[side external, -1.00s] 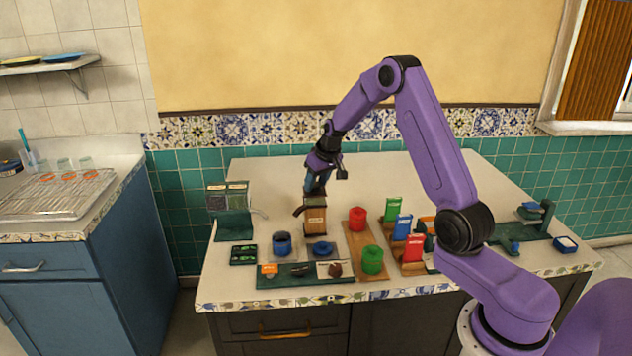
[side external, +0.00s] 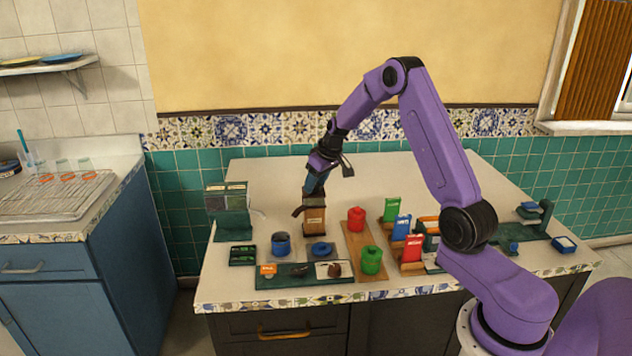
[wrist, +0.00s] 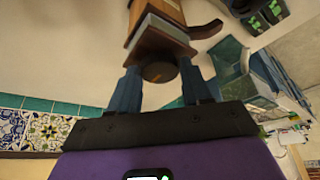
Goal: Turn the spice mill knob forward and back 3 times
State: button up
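The spice mill (side external: 314,220) is a brown wooden box with a pale label and a curved handle at its left. It stands upright on the worktop near the left-middle. Its round dark knob (wrist: 158,72) shows on top in the wrist view. My gripper (side external: 314,190) points down onto the mill's top. In the wrist view my gripper's two blue fingers (wrist: 161,75) lie one on each side of the knob, very close to it. I cannot tell whether they press on it. The side view hides the knob behind the fingers.
Blue pieces (side external: 281,245) and a green tray (side external: 300,277) lie in front of the mill. A red cup (side external: 356,220) and a green cup (side external: 371,261) stand on a wooden board to the right. A green stand (side external: 231,213) is left. The worktop behind is clear.

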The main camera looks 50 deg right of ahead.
jog(key=o, duration=0.3)
jog(key=shift+r, duration=0.1)
jog(key=v, duration=1.7)
jog(key=shift+s, duration=0.15)
